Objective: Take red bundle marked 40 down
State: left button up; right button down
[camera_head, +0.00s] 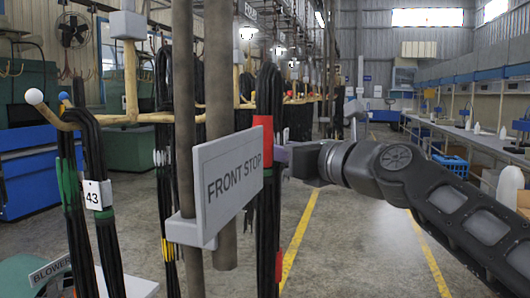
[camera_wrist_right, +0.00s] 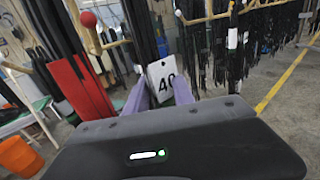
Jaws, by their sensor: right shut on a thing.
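A red-sleeved bundle of black hoses (camera_head: 263,135) hangs behind the sign's right edge in the head view. My right gripper (camera_head: 284,155) reaches in from the right at the sleeve's height. In the right wrist view, a white tag marked 40 (camera_wrist_right: 162,78) shows between and just beyond the purple fingers of this gripper (camera_wrist_right: 160,95). The fingers are shut on a dark bundle there, mostly hidden behind the tag and gripper body. A red sleeve (camera_wrist_right: 80,85) shows left of the fingers; I cannot tell whether it belongs to the tagged bundle. My left gripper is not in view.
The FRONT STOP sign (camera_head: 230,180) on upright poles stands just left of my right gripper. Black bundles tagged 43 (camera_head: 97,194) hang from a wooden peg at left. More hoses hang behind. The floor aisle with yellow lines (camera_head: 298,240) is clear.

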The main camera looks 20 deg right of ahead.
jog(key=shift+s+d+r, duration=0.15)
jog(key=shift+s+d, duration=0.35)
jog(key=shift+d, duration=0.2)
dwell(0.3)
